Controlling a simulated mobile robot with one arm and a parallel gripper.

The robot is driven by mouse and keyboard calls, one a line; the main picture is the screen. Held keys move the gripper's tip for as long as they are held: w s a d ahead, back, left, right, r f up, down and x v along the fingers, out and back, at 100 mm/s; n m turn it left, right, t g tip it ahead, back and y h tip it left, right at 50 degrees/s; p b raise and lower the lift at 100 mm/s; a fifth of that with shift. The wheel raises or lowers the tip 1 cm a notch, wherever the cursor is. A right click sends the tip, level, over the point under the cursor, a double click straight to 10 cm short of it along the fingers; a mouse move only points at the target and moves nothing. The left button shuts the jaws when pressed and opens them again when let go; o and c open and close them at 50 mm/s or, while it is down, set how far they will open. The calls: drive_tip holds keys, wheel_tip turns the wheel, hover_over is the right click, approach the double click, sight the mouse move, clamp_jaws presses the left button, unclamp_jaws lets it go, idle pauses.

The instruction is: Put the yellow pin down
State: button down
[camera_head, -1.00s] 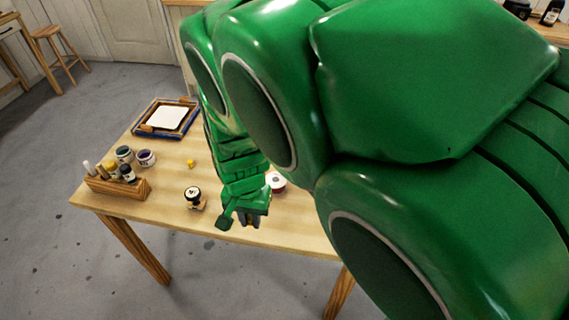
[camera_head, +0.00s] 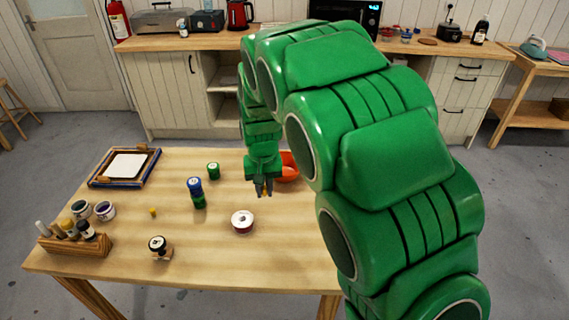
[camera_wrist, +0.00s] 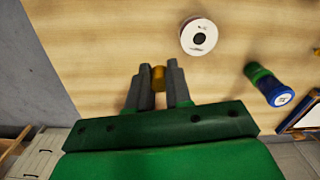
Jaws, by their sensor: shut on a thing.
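My gripper (camera_head: 264,190) hangs over the right part of the table (camera_head: 215,262), in front of the orange bowl. In the wrist view its two fingers (camera_wrist: 158,88) are shut on a small yellow pin (camera_wrist: 158,76). The pin's end shows between the fingertips, and the rest is hidden by them. I cannot tell how far it is above the wood. Another small yellow piece (camera_head: 153,212) stands on the table at the left.
The orange bowl (camera_head: 289,170) is partly behind my arm. A white spool (camera_head: 242,222), a blue-and-green stack (camera_head: 196,190), a green jar (camera_head: 213,170) and a stamp (camera_head: 158,247) stand nearby. A wooden rack (camera_head: 75,247) and framed screen (camera_head: 125,167) are left. Bare wood surrounds the spool.

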sight(288, 170)
drive_tip(key=w+d, duration=0.9)
drive_tip(key=w, duration=0.1)
drive_tip(key=shift+n, duration=0.4)
drive_tip(key=w+f, duration=0.1)
drive_tip(key=w, duration=0.1)
drive_tip(key=w+a+f, duration=0.1)
drive_tip(key=w+f, duration=0.1)
drive_tip(key=w, duration=0.1)
drive_tip(key=w+a+f, duration=0.1)
drive_tip(key=w, duration=0.2)
drive_tip(key=shift+f, duration=0.25)
drive_tip(key=w+f, duration=0.2)
drive_tip(key=w+a+f, duration=0.1)
drive_tip(key=f, duration=0.1)
drive_tip(key=shift+w+f, duration=0.15)
drive_tip(key=shift+w, duration=0.25)
drive_tip(key=shift+w+f, duration=0.45)
drive_tip(key=shift+f, duration=1.7)
drive_tip(key=shift+f, duration=0.1)
drive_tip(key=c, duration=1.3)
unclamp_jaws()
